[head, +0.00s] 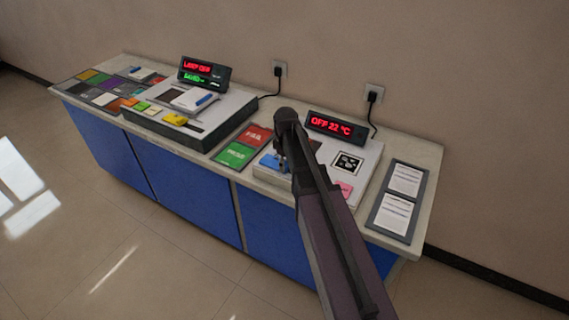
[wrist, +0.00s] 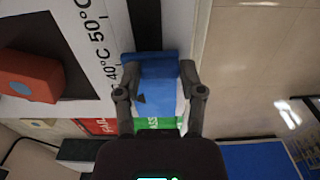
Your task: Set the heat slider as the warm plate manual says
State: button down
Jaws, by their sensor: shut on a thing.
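The warm plate (head: 366,172) is a pale box on the counter, with a display (head: 335,127) reading "OFF 22 °C" in red. In the wrist view, my gripper (wrist: 158,80) is shut on a blue block, the slider knob (wrist: 158,68), with a finger on each side. The printed scale (wrist: 88,50) beside it shows 40°C and 50°C; the knob is near the 40°C end. In the head view my gripper (head: 281,160) is over the plate's left part, and my arm hides much of the plate. Two printed sheets (head: 405,179) lie on a dark board at right, too small to read.
Red FAIL (head: 254,136) and green PASS (head: 235,155) tiles lie left of the plate. A second device with a "LAMP" display (head: 204,72) stands farther left, beside coloured tiles. An orange-red block (wrist: 28,76) is near the scale in the wrist view. Cables run to wall sockets.

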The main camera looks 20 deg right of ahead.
jog(key=s+d, duration=0.7)
jog(key=shift+c, duration=1)
grip_release()
jog(key=shift+s+d, duration=0.1)
